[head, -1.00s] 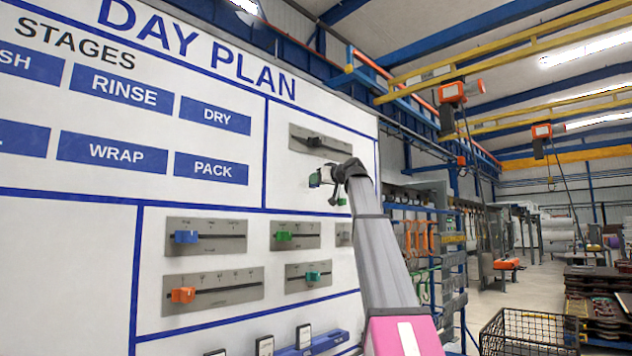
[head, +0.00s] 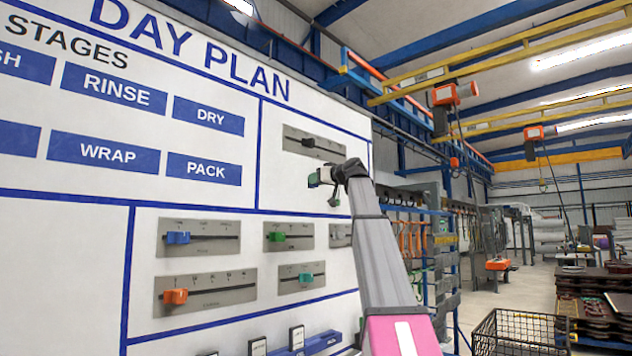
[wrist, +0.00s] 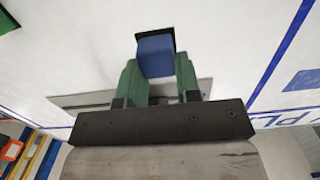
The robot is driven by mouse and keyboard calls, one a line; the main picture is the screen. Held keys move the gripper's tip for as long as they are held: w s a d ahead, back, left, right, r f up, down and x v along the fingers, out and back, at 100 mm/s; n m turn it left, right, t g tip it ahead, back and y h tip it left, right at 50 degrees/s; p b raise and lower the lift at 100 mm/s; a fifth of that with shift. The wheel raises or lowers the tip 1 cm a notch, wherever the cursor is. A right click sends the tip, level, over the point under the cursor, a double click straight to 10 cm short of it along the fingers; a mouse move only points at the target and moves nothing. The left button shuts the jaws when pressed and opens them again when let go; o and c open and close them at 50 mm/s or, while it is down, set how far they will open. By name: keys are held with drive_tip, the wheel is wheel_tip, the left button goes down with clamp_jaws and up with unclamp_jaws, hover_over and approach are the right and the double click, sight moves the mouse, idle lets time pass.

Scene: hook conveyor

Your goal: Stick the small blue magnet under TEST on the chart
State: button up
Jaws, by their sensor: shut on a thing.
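The chart is the white DAY PLAN board (head: 70,235) at the left of the head view. STAGES labels RINSE (head: 114,90), DRY (head: 208,115), WRAP (head: 105,153) and PACK (head: 204,169) can be read. I cannot read TEST in any view. My gripper (head: 318,178) is in front of the board's right part, below a grey slider plate (head: 314,144). In the wrist view its green fingers (wrist: 157,75) are shut on a small blue block (wrist: 155,56), seemingly the blue magnet, with a dark edge behind it. Whether it touches the board I cannot tell.
Lower on the board are plates with blue (head: 178,237), green (head: 277,237), orange (head: 175,297) and teal (head: 305,278) knobs. A blue holder (head: 310,345) is at the bottom. A wire basket (head: 520,330) stands at the lower right. Open floor shows between.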

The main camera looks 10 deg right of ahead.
drive_tip(key=f+v, duration=0.1)
drive_tip(key=v, duration=2.3)
drive_tip(key=shift+f, duration=0.15)
idle(0.6)
